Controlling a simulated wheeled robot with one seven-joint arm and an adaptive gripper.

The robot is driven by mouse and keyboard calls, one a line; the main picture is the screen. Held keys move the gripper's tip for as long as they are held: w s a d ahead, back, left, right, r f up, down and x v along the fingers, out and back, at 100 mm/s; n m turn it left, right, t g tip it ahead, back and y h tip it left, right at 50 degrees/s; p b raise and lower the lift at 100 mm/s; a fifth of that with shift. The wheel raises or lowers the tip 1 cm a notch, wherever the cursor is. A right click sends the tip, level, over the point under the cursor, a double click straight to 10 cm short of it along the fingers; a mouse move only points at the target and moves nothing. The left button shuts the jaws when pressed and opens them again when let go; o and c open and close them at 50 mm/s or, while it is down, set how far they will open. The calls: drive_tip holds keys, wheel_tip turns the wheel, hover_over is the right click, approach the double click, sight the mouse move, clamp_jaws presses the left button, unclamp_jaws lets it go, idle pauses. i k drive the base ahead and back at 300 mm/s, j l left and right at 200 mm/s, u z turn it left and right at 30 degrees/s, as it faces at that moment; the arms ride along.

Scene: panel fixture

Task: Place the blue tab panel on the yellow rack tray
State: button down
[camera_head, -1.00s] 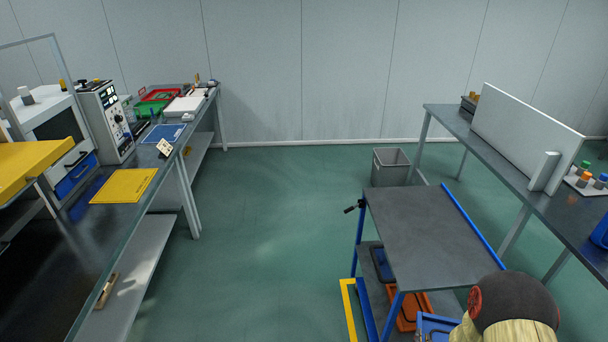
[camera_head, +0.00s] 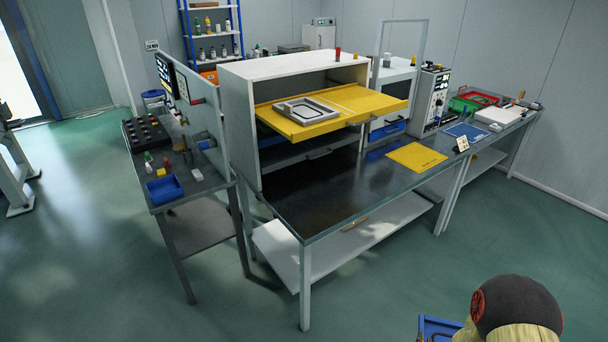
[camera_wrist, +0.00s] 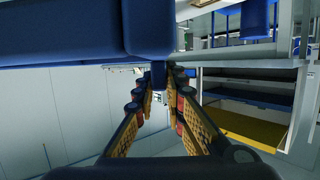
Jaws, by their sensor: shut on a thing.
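The blue tab panel (camera_wrist: 150,35) fills the top of the wrist view. Its small tab hangs down between the fingers of my gripper (camera_wrist: 158,88), which is shut on it. In the head view a blue corner of the panel (camera_head: 437,327) shows at the bottom right, partly hidden by my arm. The yellow rack tray (camera_head: 370,100) is pulled out of a white cabinet at the centre of the head view. A grey rectangular frame (camera_head: 304,111) lies on the tray's left part; its right part is bare. My gripper is well apart from the tray.
The white cabinet (camera_head: 292,68) stands on a dark workbench (camera_head: 310,205). A yellow mat (camera_head: 416,157) lies right of the tray. A side table (camera_head: 190,185) with a blue bin stands at the left. Open green floor lies in front of the bench.

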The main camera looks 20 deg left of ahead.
sight(357, 100)
drive_tip(key=u, duration=1.4)
drive_tip(key=i+l+u, duration=0.1)
drive_tip(key=u, duration=1.3)
drive_tip(key=l+u, duration=0.1)
drive_tip(key=u, duration=1.3)
drive_tip(key=l+u, duration=0.1)
drive_tip(key=u, duration=0.6)
drive_tip(key=k+u, duration=0.1)
drive_tip(key=u, duration=0.6)
drive_tip(key=k+l+u, duration=0.15)
drive_tip(key=k+u, duration=0.2)
drive_tip(key=k+z, duration=0.3)
drive_tip(key=k, duration=0.25)
drive_tip(key=k+l+z, duration=0.15)
drive_tip(key=k+z, duration=0.15)
drive_tip(key=k, duration=0.25)
drive_tip(key=k+j+z, duration=0.2)
drive_tip(key=k, duration=0.45)
drive_tip(key=k+j+z, duration=0.2)
drive_tip(key=k, duration=0.5)
drive_tip(key=k+z, duration=0.25)
drive_tip(key=k, duration=0.45)
drive_tip(key=k+l+z, duration=0.2)
drive_tip(key=k, duration=0.45)
drive_tip(key=k+l+z, duration=0.2)
drive_tip(key=k, duration=0.5)
drive_tip(key=k+z, duration=0.45)
drive_tip(key=k+l, duration=0.05)
drive_tip(key=k, duration=0.05)
